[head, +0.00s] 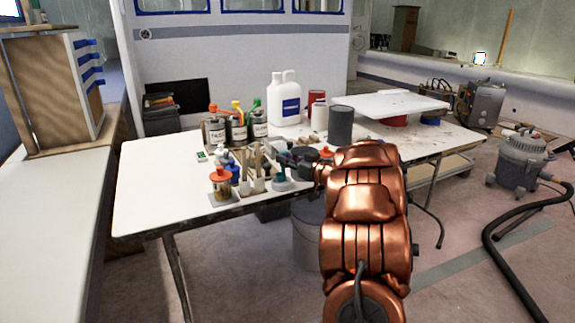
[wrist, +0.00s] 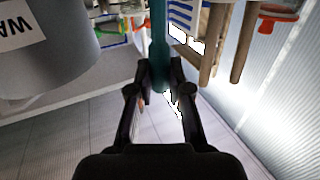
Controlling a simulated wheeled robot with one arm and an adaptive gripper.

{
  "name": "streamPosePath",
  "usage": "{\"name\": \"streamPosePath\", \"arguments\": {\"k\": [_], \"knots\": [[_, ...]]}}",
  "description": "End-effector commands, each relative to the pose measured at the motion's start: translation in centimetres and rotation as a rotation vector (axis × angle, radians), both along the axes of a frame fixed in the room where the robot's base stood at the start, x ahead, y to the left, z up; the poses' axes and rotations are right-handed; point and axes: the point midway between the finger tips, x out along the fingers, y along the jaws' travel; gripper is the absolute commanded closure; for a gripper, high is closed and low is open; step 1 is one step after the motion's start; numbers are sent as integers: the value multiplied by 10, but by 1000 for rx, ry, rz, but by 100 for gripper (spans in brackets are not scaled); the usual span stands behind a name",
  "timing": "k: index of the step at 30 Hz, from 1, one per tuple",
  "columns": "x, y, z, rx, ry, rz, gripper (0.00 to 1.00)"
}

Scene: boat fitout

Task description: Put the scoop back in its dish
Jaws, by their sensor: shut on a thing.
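My gripper (wrist: 159,78) is shut on a teal, narrow upright-looking piece (wrist: 158,45), which I take to be the scoop's handle. The scoop's far end runs out of the top of the wrist view. No dish can be made out clearly.
A labelled grey container (wrist: 50,50) is close on the left in the wrist view. The table's left end is clear.

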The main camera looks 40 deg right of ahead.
Motion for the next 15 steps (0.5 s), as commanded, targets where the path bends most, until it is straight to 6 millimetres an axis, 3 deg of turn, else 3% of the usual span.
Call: {"name": "streamPosePath", "arguments": {"k": [3,15], "knots": [[0,0,-14,0,-1,0,100],[0,0,-17,1,-1,1,100]]}}
